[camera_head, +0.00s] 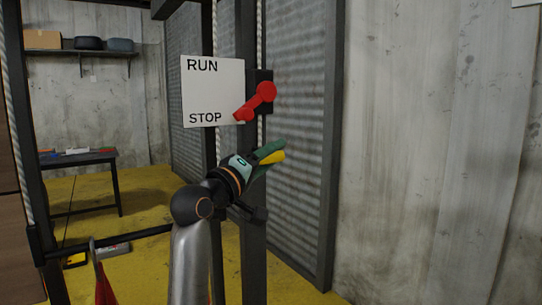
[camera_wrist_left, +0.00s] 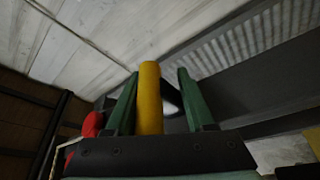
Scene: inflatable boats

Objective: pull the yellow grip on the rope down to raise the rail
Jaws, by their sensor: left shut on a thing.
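My left gripper (camera_head: 270,149) is at the post, below and slightly right of the red lever. It is shut on the yellow grip (camera_head: 273,157), part of which shows at its green fingers. In the left wrist view the yellow grip (camera_wrist_left: 149,98) stands between the two green fingers. The pale rope (camera_head: 262,35) runs down the post from above and goes behind the lever's mount. A dark horizontal bar (camera_head: 130,239), perhaps the rail, crosses low at the left. My right gripper is not in view.
A white RUN/STOP sign (camera_head: 213,88) stands beside the red lever (camera_head: 257,100), whose handle points down-left toward STOP. Dark posts (camera_head: 330,150) stand around the gripper. A table (camera_head: 78,160) with tools stands at the left. Yellow floor (camera_head: 145,190) is open behind.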

